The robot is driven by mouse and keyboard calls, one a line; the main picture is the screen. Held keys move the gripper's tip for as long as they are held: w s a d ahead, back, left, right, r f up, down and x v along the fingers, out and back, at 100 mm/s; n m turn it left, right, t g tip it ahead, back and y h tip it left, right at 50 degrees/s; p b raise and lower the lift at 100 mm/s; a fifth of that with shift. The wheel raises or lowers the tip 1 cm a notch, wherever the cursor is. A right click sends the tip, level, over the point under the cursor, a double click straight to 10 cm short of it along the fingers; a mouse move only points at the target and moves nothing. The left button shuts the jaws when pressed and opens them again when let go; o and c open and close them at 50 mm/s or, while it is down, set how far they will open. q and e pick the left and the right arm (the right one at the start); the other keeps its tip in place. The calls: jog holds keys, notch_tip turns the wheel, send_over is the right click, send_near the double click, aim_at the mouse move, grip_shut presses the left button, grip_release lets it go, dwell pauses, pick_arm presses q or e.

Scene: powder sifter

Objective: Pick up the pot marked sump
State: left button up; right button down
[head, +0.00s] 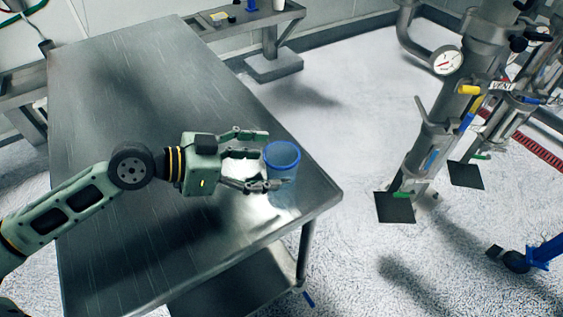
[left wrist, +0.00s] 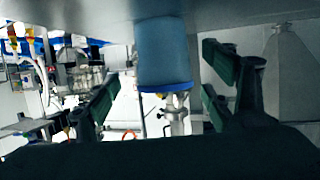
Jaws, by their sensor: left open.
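A blue pot (head: 283,160) stands upright near the right corner of the steel table (head: 110,110). No marking on it can be read, so I cannot tell whether it says sump. My left gripper (head: 262,160) is open, with one finger on the far side and one on the near side of the pot. In the left wrist view the pot (left wrist: 164,55) appears upside down between the two spread fingers (left wrist: 163,88), with a gap visible on each side. My right gripper is not in view.
The table's right edge lies close beyond the pot. Steel piping with a gauge (head: 447,61) stands on the floor to the right. A side bench (head: 245,22) with small items is at the back. The table's middle is clear.

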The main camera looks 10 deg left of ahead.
aim_at(282, 164)
pick_arm(q)
jog(key=shift+w+d, duration=0.25)
jog(key=shift+d, duration=0.1)
jog(key=p+x, duration=0.1)
jog(key=x, duration=0.2)
jog(key=shift+w+f+p, duration=0.25)
jog(key=shift+f+p, duration=0.05)
jog(key=shift+p, duration=0.1)
jog(key=shift+w+d+f, duration=0.15)
jog(key=shift+d+f, duration=0.15)
jog(key=shift+d, duration=0.15)
jog(key=shift+a, duration=0.1)
jog(key=c, duration=1.3)
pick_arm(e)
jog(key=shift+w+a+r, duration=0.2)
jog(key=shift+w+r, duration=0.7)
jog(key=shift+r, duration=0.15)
